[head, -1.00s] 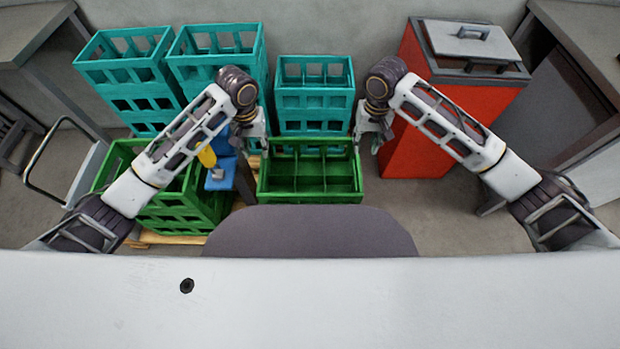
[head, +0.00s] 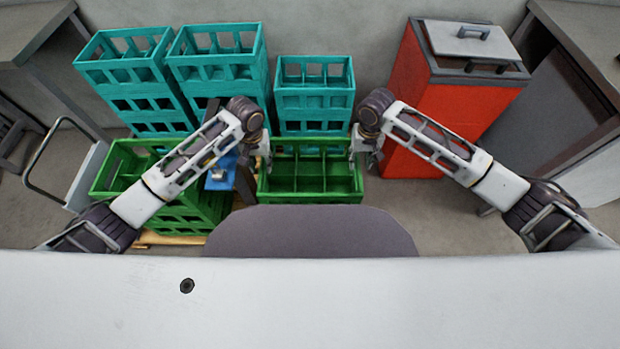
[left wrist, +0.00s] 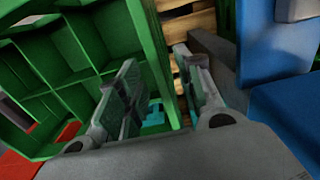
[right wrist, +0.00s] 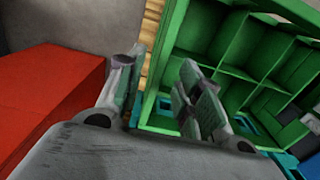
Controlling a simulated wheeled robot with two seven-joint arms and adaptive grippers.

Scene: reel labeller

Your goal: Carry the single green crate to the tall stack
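The single green crate (head: 310,197) stands in the middle of the head view, upright and divided into empty compartments. My left gripper (head: 262,160) is at its left side and my right gripper (head: 362,158) at its right side. In the left wrist view the crate's wall (left wrist: 155,55) lies between the parted fingers, one inside the crate and one outside. The right wrist view shows the same at the opposite wall (right wrist: 172,45). Both grippers are open, with gaps beside the wall. Tall teal stacks (head: 140,75) (head: 222,70) stand at back left.
A shorter teal stack (head: 315,95) stands right behind the crate. A green crate stack (head: 185,218) and a blue object (head: 220,180) are on the left. A red bin (head: 450,110) stands at back right. Floor is clear at right (head: 440,215).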

